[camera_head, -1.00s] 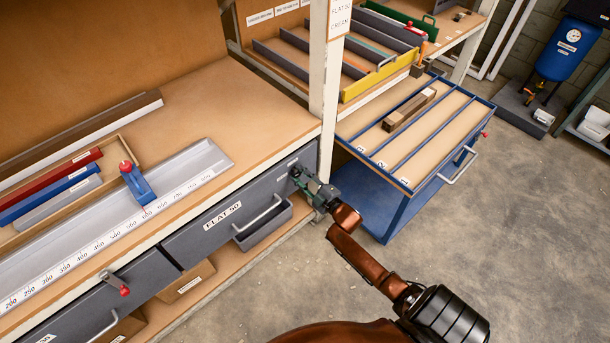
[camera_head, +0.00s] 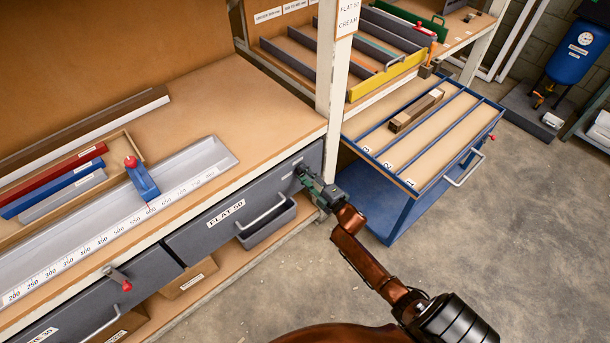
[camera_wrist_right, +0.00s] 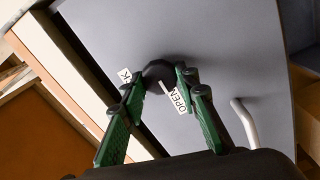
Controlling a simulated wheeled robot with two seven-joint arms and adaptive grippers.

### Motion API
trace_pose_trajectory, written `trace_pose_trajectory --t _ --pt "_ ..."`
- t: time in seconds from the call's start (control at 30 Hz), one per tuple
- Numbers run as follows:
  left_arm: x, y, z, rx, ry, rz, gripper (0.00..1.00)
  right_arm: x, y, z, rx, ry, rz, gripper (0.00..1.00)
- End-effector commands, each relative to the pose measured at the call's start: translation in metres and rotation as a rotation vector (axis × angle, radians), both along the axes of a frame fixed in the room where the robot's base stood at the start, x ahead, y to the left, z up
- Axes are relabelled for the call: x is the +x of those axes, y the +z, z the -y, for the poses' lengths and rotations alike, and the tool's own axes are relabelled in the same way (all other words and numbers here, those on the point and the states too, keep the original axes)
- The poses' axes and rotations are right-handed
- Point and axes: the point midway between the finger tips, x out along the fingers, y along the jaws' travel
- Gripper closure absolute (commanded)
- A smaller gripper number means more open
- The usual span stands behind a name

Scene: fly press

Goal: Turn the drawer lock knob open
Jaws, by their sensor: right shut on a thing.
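The drawer lock knob (camera_wrist_right: 158,72) is a dark round knob on the grey drawer front. In the right wrist view, an OPEN label (camera_wrist_right: 180,99) and a partly hidden label ending in K (camera_wrist_right: 124,75) flank it. A short white mark by the knob lies near the OPEN label. My right gripper (camera_wrist_right: 157,80) is shut on the knob, one green finger on each side. In the head view, the right gripper (camera_head: 303,176) is at the right end of the drawer marked FLAT 50 (camera_head: 240,203), hiding the knob. The drawer looks shut. My left gripper is not in view.
The drawer's bar handle (camera_head: 265,216) is left of my gripper. A white post (camera_head: 333,90) stands just behind it. A blue trolley (camera_head: 400,215) with dividers is to the right. A red-tipped latch (camera_head: 118,278) is on the left. Open floor lies in front.

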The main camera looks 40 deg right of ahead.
Motion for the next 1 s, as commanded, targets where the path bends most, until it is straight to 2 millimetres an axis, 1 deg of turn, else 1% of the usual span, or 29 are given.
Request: trace_pose_trajectory --t 0.1,0.13,0.4,0.63,0.73,0.87,1.0 --pt "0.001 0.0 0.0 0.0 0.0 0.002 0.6 0.0 -0.001 -0.001 -0.004 0.002 -0.002 1.0" --pt "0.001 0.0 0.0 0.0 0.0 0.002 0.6 0.0 -0.001 -0.001 -0.004 0.002 -0.002 0.71" --pt "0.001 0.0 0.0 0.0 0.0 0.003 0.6 0.0 -0.001 0.0 -0.002 0.0 -0.001 0.53" --pt "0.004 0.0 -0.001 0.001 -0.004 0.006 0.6 0.0 0.0 0.0 -0.001 0.0 -0.001 0.53" --pt "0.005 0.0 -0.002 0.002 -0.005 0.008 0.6 -0.004 -0.001 0.0 -0.001 0.0 -0.001 0.53" --pt "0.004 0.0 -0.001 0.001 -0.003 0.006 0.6 -0.021 -0.002 0.002 -0.001 0.0 -0.002 0.53" --pt "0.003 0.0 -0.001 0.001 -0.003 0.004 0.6 -0.05 -0.002 0.004 -0.001 -0.001 -0.003 0.53"
